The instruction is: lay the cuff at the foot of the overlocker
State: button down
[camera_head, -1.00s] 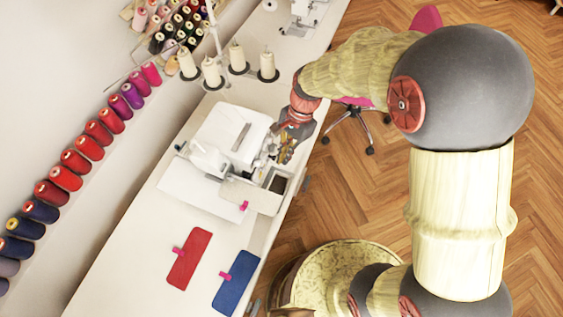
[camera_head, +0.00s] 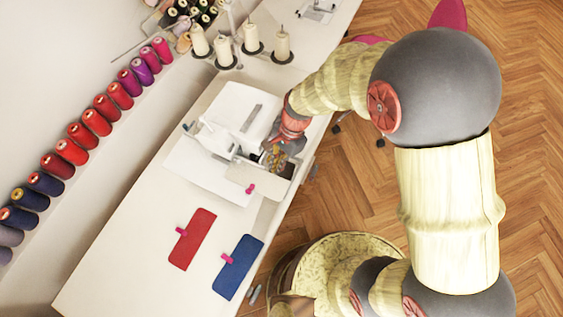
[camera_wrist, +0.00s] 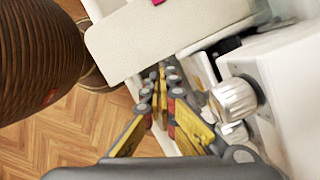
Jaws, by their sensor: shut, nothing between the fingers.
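The overlocker (camera_head: 235,115) is a white machine on the table; its side with metal knobs shows at the right of the wrist view (camera_wrist: 285,85). A cream flat piece with a pink clip, which looks like the cuff (camera_head: 240,175), lies at the machine's front. It also spans the top of the wrist view (camera_wrist: 150,38). My gripper (camera_head: 272,160) is beside the overlocker's front right corner, near the cream piece's end. In the wrist view my gripper (camera_wrist: 163,78) is shut and empty, between the cream piece and the knobs. Whether it touches either is unclear.
A red piece (camera_head: 191,240) and a blue piece (camera_head: 238,268), each with a pink clip, lie on the white table (camera_head: 130,240). Cream thread cones (camera_head: 251,40) stand behind the overlocker. Coloured spools (camera_head: 96,122) line the wall. The table's near left is clear.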

jog(key=shift+s+a+p, duration=0.55)
jog(key=shift+s+a, duration=0.05)
jog(key=shift+a, duration=0.05)
jog(key=w+d+r+p, duration=0.2)
jog(key=w+d+r, duration=0.2)
jog(key=r, duration=0.5)
jog(key=shift+w+d+r+p, duration=0.3)
jog(key=shift+w+d+p, duration=0.1)
jog(key=shift+d, duration=0.1)
